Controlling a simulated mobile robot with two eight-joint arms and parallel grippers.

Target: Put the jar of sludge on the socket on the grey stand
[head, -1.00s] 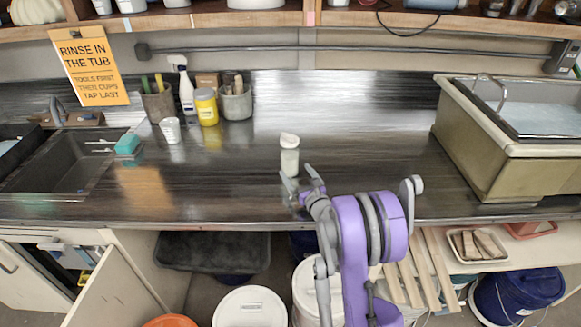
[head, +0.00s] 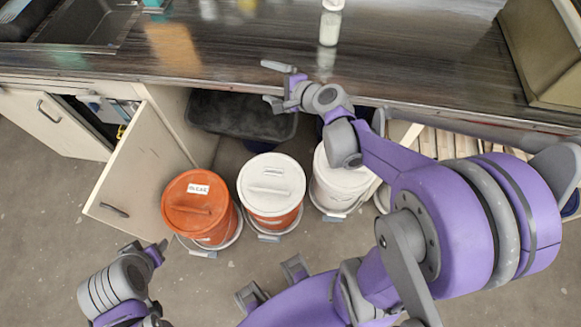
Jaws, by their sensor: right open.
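A pale jar with a white cap (head: 330,25) stands upright on the dark counter at the top of the head view, its top cut off by the frame. It is the only jar in view that could be the jar of sludge; its label is not legible. My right gripper (head: 269,85) is open and empty at the counter's front edge, apart from the jar, to its left and nearer to me. My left gripper (head: 146,248) is low at the lower left, over the floor; its jaws are too unclear to judge. I cannot make out the grey stand or its socket.
Below the counter (head: 215,60) stand an orange bucket (head: 198,212), an orange bucket with a white lid (head: 272,185) and a white bucket (head: 345,183). A dark bin (head: 240,112) is behind them. A cabinet door (head: 140,165) hangs open at left. The counter around the jar is clear.

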